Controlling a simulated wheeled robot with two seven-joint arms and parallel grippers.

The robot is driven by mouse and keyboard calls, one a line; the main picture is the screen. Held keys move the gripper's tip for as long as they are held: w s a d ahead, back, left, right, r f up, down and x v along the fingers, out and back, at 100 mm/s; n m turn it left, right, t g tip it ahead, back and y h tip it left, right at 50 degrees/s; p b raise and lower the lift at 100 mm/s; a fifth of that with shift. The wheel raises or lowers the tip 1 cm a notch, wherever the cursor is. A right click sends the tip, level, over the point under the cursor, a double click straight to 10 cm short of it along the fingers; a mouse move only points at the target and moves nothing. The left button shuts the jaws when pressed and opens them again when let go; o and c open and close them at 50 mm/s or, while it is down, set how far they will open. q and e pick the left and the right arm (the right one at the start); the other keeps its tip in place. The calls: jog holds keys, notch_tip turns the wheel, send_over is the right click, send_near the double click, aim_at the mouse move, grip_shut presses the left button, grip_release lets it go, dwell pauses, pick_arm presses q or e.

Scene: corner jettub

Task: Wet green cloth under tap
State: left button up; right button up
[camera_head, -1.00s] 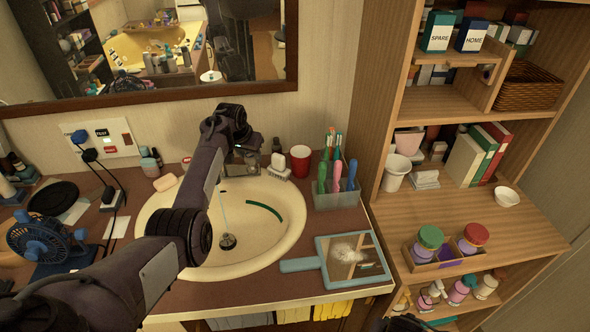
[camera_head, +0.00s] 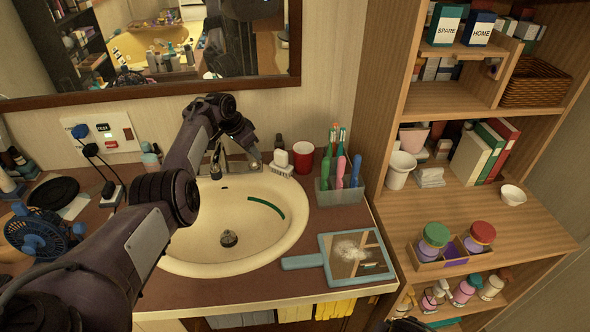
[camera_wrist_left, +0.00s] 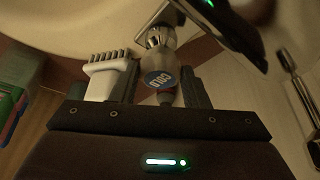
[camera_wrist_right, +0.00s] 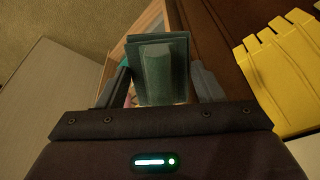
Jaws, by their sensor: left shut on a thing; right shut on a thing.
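The pale basin (camera_head: 180,258) is set in the counter, with its tap (camera_head: 216,160) at the back, partly behind my left arm. No water stream shows now. My left gripper (camera_head: 250,158) is at the tap's right side. In the left wrist view, its fingers (camera_wrist_left: 161,88) are shut on the tap handle with a blue COLD label (camera_wrist_left: 160,80). In the right wrist view, my right gripper (camera_wrist_right: 162,82) is shut on a folded dark green cloth (camera_wrist_right: 158,72). The cloth is away from the basin and hidden in the head view.
A white brush (camera_head: 281,160), a red cup (camera_head: 303,158) and a toothbrush holder (camera_head: 338,190) stand right of the tap. A hand mirror (camera_head: 352,258) lies at the counter's front right. Wooden shelves (camera_head: 480,222) stand at the right. Yellow folded cloths (camera_wrist_right: 285,75) are near my right gripper.

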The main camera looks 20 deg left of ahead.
pick_arm(q)
jog(key=o, duration=1)
jog(key=shift+c, duration=0.2)
jog(key=shift+r, duration=0.45)
pick_arm(e)
jog(key=shift+r, duration=0.2)
jog(key=shift+r+p, duration=0.85)
jog(key=shift+p, duration=0.2)
pick_arm(q)
jog(key=v, duration=1.1)
jog(key=shift+s+a, duration=0.1)
